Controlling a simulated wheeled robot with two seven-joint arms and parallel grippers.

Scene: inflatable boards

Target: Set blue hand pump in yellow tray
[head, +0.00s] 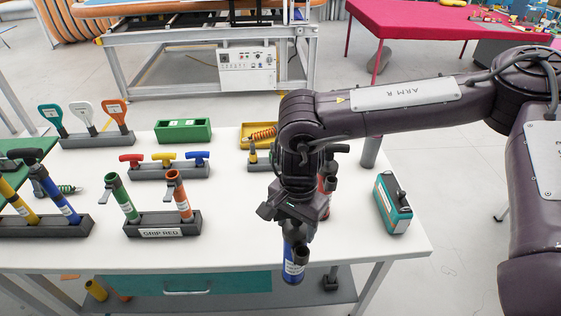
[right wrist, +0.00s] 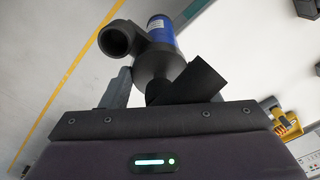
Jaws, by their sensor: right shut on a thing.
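My right gripper (head: 293,222) is shut on the blue hand pump (head: 292,262). The pump hangs below the jaws, over the table's front edge in the picture. It also shows in the right wrist view (right wrist: 162,30), with a black side outlet and black collar between the fingers. The yellow tray (head: 246,144) stands at the back of the table, left of my right arm and well behind the pump. An orange coil lies in it. My arm and a small dark stand hide part of the tray. My left gripper is not in view.
A green box (head: 183,130) stands left of the tray. Racks with T-handles (head: 168,171) and pumps (head: 162,224) fill the middle and left. A red pump (head: 326,190) stands behind my gripper. A teal case (head: 393,203) lies at right.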

